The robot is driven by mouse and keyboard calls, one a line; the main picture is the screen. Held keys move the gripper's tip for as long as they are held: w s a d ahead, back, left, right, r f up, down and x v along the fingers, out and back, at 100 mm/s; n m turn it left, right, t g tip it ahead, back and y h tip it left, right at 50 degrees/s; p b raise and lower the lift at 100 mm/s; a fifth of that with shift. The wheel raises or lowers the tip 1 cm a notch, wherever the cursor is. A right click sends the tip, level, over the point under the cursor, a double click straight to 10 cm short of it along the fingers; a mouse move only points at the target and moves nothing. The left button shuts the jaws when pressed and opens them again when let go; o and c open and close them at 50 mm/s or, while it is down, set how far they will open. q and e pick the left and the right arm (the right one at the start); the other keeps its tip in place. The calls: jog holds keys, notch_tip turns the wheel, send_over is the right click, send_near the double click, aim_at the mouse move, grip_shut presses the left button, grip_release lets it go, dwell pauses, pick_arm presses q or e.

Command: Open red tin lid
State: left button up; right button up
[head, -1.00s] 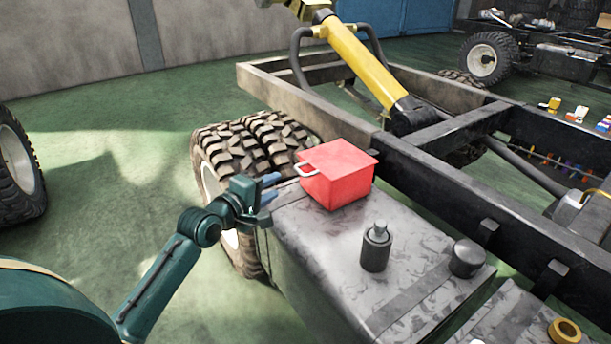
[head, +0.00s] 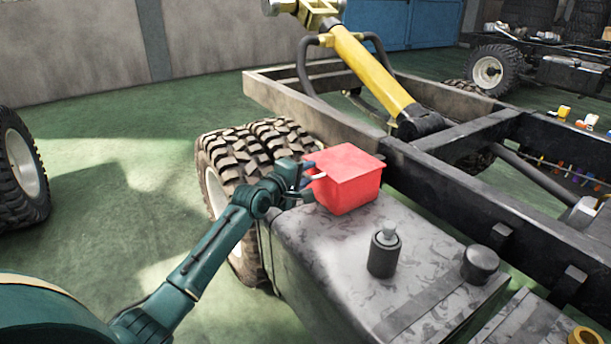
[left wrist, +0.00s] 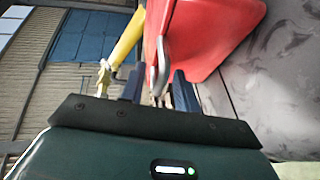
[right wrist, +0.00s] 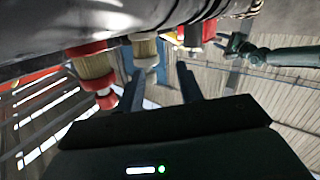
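The red tin (head: 350,188) stands on the grey mottled tank top, its lid (head: 345,160) down. A pale handle (head: 318,176) juts from the lid's left side. My left gripper (head: 306,176) is at this handle, left of the tin. In the left wrist view the handle (left wrist: 162,58) lies between the two separated fingers of the open gripper (left wrist: 157,88); the tin's red surface (left wrist: 205,40) is beyond. I cannot tell whether a finger touches the handle. My right gripper (right wrist: 160,85) is open and empty in the right wrist view, and out of the head view.
The grey tank (head: 330,245) carries a dark cylinder (head: 384,252) and a black cap (head: 480,264) in front of the tin. A chassis rail (head: 450,195) runs behind and right. A large tyre (head: 232,165) stands left. Open green floor lies further left.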

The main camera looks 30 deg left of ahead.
pick_arm(q)
jog(key=shift+c, duration=0.3)
grip_shut()
jog(key=shift+f, duration=0.1)
